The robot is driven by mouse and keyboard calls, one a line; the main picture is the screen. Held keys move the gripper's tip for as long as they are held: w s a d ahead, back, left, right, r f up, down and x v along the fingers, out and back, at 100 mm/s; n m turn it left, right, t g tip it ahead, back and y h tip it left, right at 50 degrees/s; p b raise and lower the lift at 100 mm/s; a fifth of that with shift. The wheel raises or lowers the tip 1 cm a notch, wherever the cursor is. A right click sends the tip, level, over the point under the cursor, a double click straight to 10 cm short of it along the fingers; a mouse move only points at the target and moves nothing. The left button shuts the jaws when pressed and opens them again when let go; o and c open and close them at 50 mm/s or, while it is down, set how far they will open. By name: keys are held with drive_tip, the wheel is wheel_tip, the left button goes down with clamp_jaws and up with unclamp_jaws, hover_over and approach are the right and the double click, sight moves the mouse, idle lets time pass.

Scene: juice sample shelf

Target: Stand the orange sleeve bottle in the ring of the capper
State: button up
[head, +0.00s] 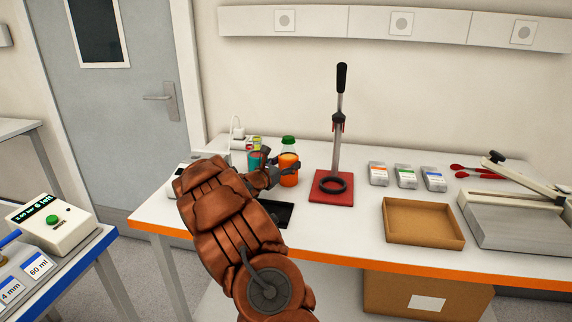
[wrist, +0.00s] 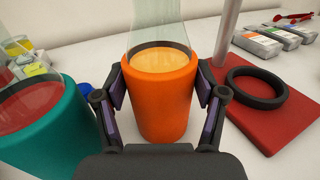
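The orange sleeve bottle (head: 289,175) has a green cap and a clear neck. It stands upright at the back of the white table, left of the capper. In the wrist view the orange sleeve (wrist: 160,100) fills the gap between my gripper's fingers (wrist: 161,85). The pads appear to touch it on both sides. My gripper (head: 281,170) reaches it from the left in the head view. I cannot tell whether its base touches the table. The capper has a red base (head: 331,197), an empty dark ring (head: 332,183), which also shows in the wrist view (wrist: 257,87), and a black-handled post (head: 338,130).
A teal sleeve bottle (wrist: 40,125) stands close to my gripper's left. A black tray (head: 275,213) lies near the front edge. Small labelled boxes (head: 405,176), a cardboard tray (head: 424,222) and red tongs (head: 477,171) lie right of the capper.

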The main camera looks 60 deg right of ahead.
drive_tip(key=shift+r, duration=0.1)
drive_tip(key=c, duration=0.7)
